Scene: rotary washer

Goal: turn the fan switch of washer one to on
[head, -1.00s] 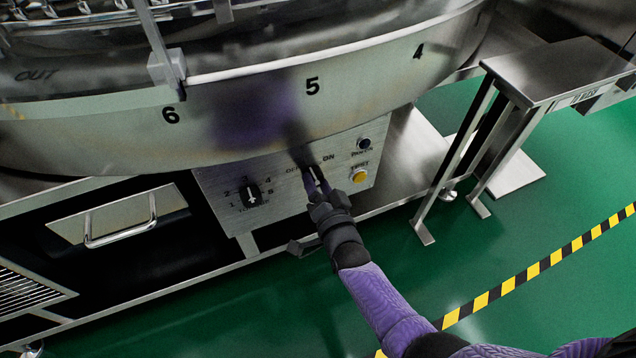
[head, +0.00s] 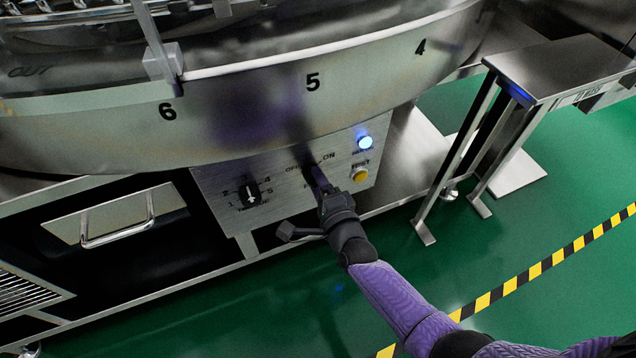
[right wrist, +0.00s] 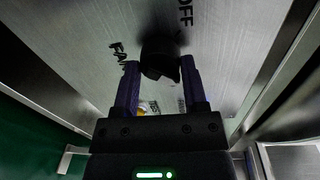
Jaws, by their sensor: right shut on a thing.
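The washer's control panel (head: 285,205) is a brushed metal plate under the round drum. The fan switch, a black knob between OFF and ON labels, is mostly hidden by my right gripper (head: 319,178) in the head view. In the right wrist view the fan switch (right wrist: 160,55) sits between the fingertips of my right gripper (right wrist: 158,78), which is shut on it. FAN and OFF labels show beside it. A round lamp (head: 365,142) at the panel's upper right glows blue. My left gripper is out of view.
A numbered black dial (head: 249,195) is left of the fan switch, and a yellow button (head: 360,175) is to its right. The drum rim (head: 320,90) overhangs the panel. A metal stand (head: 550,75) is at right.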

